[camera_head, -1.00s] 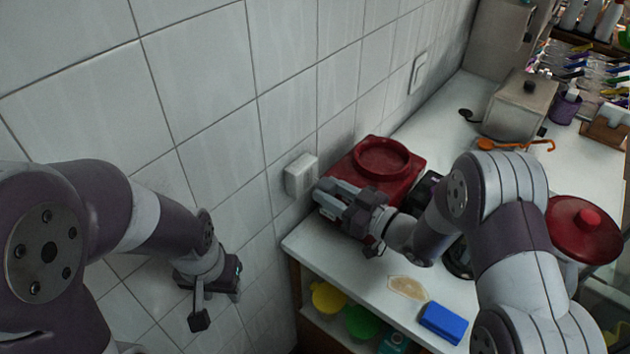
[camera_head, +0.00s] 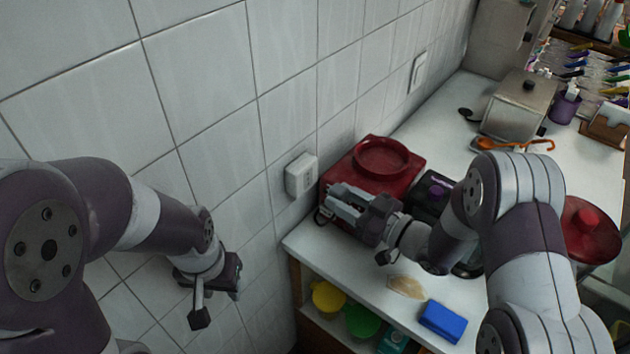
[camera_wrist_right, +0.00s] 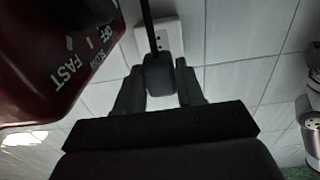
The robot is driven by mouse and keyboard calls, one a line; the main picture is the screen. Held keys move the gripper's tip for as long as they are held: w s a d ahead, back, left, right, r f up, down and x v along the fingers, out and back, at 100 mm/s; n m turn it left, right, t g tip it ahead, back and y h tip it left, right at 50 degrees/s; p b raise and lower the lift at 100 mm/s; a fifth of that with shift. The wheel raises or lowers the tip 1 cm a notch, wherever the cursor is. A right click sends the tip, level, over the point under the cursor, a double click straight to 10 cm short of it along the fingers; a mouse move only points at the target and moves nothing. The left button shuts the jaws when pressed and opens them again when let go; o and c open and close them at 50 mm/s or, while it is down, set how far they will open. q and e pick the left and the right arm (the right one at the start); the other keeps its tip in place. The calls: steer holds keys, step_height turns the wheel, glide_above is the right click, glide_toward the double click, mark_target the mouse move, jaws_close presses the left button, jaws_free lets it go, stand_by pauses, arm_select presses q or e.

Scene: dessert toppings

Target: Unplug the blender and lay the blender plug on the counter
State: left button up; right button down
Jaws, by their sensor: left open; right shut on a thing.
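The red blender base (camera_head: 375,165) stands on the counter (camera_head: 345,262) against the tiled wall. It also shows in the right wrist view (camera_wrist_right: 55,50), with its speed markings. The white wall outlet (camera_head: 301,176) is to its left, and shows at the top of the right wrist view (camera_wrist_right: 160,35). My right gripper (camera_head: 338,200) is shut on the dark blender plug (camera_wrist_right: 158,75), with a black cord running up from it. The plug is apart from the outlet, in front of it. My left gripper (camera_head: 205,300) hangs open and empty at the left, by the wall.
A blue sponge (camera_head: 443,321) and a beige item (camera_head: 407,287) lie near the counter's front edge. A metal box (camera_head: 520,105) and an orange utensil (camera_head: 515,145) stand further back. A shelf below holds a yellow item (camera_head: 328,297) and a green item (camera_head: 361,321).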

steer(key=shift+r, duration=0.1)
steer(key=s+g+h+p, duration=0.1)
steer(key=h+p, duration=0.1)
steer(key=p, duration=0.2)
steer(key=d+g+h+p, duration=0.1)
steer(key=p, duration=0.4)
steer(key=s+g+h+p, duration=0.1)
steer(key=g+h+p, duration=0.1)
steer(key=p, duration=0.2)
steer(key=shift+s+d+h+p, duration=0.3)
steer(key=shift+d+p, duration=0.1)
steer(key=shift+s+d+p, duration=0.1)
steer(key=shift+s+d, duration=0.1)
steer(key=shift+s, duration=0.45)
steer(key=shift+s+d+p, duration=0.15)
steer(key=shift+s+d, duration=0.1)
steer(key=shift+s, duration=0.45)
steer(key=shift+s+d+p, duration=0.1)
steer(key=shift+s+d, duration=0.1)
steer(key=shift+s, duration=0.45)
